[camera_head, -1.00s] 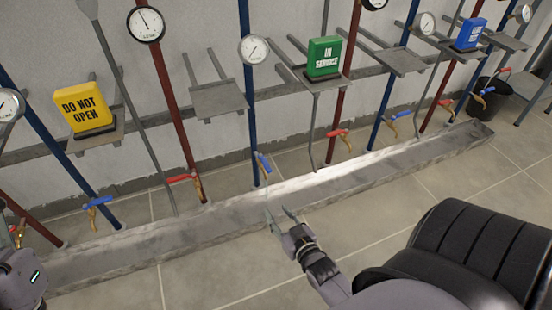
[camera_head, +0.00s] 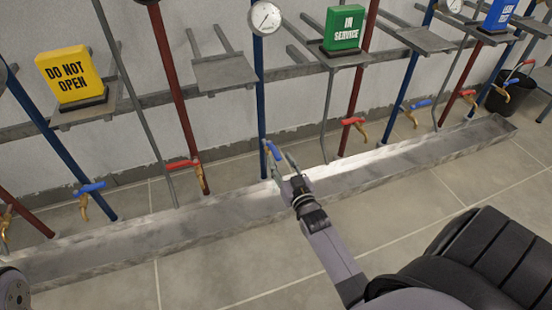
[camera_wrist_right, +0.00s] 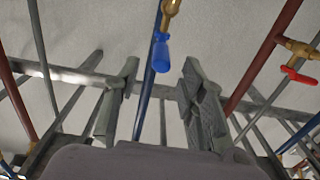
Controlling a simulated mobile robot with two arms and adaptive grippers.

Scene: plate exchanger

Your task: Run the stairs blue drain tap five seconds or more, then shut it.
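A blue-handled tap (camera_head: 272,150) is on the blue pipe at the middle of the head view, above the trough. In the right wrist view its blue handle (camera_wrist_right: 161,52) hangs from a brass body between the fingers. My right gripper (camera_head: 281,165) is open, its fingertips close to this tap; contact cannot be told. The fingers (camera_wrist_right: 158,78) stand apart with nothing gripped. No label reading "stairs" shows, so I cannot tell which blue tap that is. Other blue taps are at left (camera_head: 90,188) and right (camera_head: 415,108).
A long metal trough (camera_head: 150,232) runs along the wall under the taps. Red taps (camera_head: 184,164) stand on both sides. Yellow "DO NOT OPEN" (camera_head: 70,76) and green "IN SERVICE" (camera_head: 343,28) signs sit on brackets. A black bucket (camera_head: 505,93) is far right. The floor in front is clear.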

